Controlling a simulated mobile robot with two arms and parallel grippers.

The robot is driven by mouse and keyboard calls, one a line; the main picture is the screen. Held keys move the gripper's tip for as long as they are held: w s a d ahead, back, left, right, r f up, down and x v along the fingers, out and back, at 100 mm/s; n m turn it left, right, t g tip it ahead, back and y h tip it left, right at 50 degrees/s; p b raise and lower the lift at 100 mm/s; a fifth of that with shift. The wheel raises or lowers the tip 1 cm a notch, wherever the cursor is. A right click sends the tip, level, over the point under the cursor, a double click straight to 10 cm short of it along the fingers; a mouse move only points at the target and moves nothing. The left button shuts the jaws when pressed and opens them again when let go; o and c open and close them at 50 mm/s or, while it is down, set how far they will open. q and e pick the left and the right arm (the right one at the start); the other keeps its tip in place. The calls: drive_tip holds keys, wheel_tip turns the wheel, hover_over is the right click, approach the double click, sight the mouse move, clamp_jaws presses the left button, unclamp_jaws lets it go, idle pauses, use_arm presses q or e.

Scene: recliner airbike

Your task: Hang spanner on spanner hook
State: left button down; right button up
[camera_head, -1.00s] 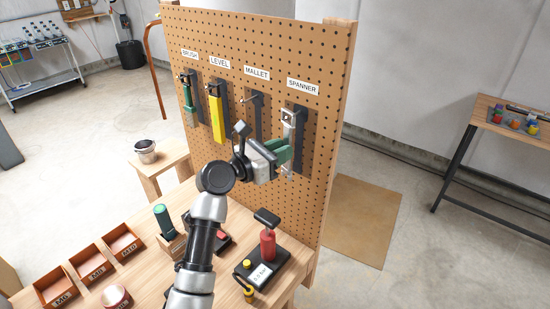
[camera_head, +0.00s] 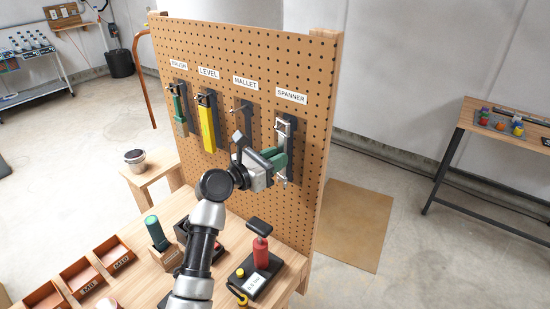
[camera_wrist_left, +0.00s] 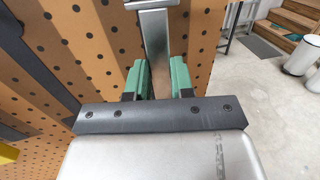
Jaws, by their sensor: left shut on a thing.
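The spanner (camera_head: 281,133) is a silver tool hanging upright against the dark backing under the SPANNER label (camera_head: 291,96) on the pegboard. Its upper end is at the spanner hook (camera_head: 287,118); I cannot tell whether it is fully seated on it. My left gripper (camera_head: 280,160) has green fingers shut on the spanner's lower part. In the left wrist view the spanner's flat shaft (camera_wrist_left: 157,45) rises between the two green fingers (camera_wrist_left: 158,80). Its lower tip shows below the fingers in the head view. My right gripper is not in view.
A green-handled brush (camera_head: 179,108) and a yellow level (camera_head: 207,125) hang at left; the mallet hook (camera_head: 240,107) is empty. The bench below holds open bins (camera_head: 112,255), a green cylinder (camera_head: 156,232) and a red-and-black device (camera_head: 260,250). Open floor lies right of the board.

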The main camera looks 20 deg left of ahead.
use_arm(q)
drive_tip(key=c, duration=0.9)
unclamp_jaws()
